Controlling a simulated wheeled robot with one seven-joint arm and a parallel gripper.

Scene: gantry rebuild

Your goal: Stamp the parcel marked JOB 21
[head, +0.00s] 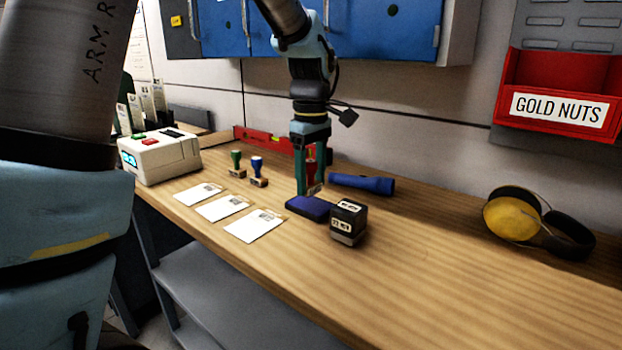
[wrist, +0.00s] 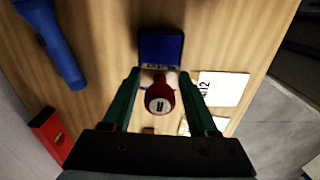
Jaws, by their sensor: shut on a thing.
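My gripper (head: 311,190) is shut on a red-handled stamp (wrist: 160,97), held upright between the fingers; the stamp also shows in the head view (head: 311,167). It is just behind the blue ink pad (head: 308,207) in the head view; I cannot tell whether it touches anything below. The pad lies ahead of the stamp in the wrist view (wrist: 160,47). Three white parcels lie in a row: far (head: 199,193), middle (head: 222,208) and near (head: 254,226). Their job marks are too small to read. One parcel in the wrist view (wrist: 222,88) shows a partly legible mark.
A green-handled stamp (head: 237,164) and a blue-handled stamp (head: 258,171) stand behind the parcels. A black block (head: 348,222) stands right of the pad. A blue torch (head: 362,184), red level (head: 265,139), white device (head: 160,156) and earmuffs (head: 538,222) lie around. The front right is clear.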

